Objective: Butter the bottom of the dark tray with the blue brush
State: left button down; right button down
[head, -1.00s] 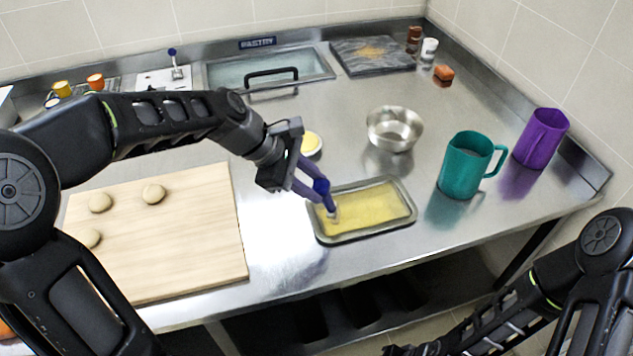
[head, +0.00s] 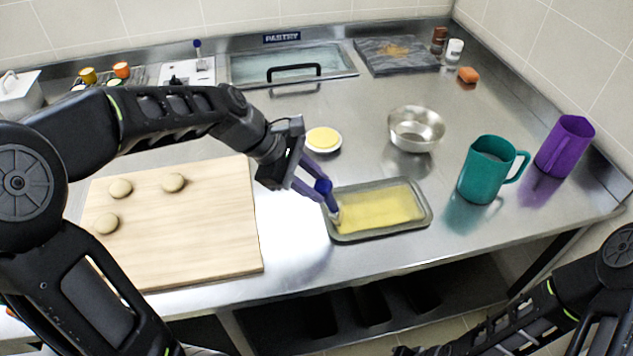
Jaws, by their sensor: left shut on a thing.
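The dark tray (head: 425,221) is a shallow grey rectangular pan near the counter's front edge. Yellow butter covers most of its bottom. My left gripper (head: 311,186) is shut on the blue brush (head: 324,188), just above the tray's left end. The brush is tilted, with its pale bristles (head: 335,214) down at the left inner edge of the tray. I cannot tell whether they touch the bottom. A small white dish of butter (head: 323,139) stands behind the tray. My right arm shows at the lower right, but its fingertips are out of the picture.
A wooden board (head: 215,240) with several dough balls lies left of the tray. A metal bowl (head: 416,128), a teal jug (head: 485,172) and a purple jug (head: 565,147) stand behind and right. The counter between board and tray is clear.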

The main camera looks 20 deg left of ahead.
pick_arm(q)
jog(key=shift+w+a, duration=0.5)
jog(key=shift+w, duration=0.15)
jog(key=shift+d, duration=0.15)
jog(key=shift+w+d+p, duration=0.4)
jog(key=shift+w+d, duration=0.05)
jog(key=shift+d, duration=0.25)
jog(key=shift+w+d+p, duration=0.35)
jog(key=shift+w+d, duration=0.1)
jog(key=shift+d, duration=0.25)
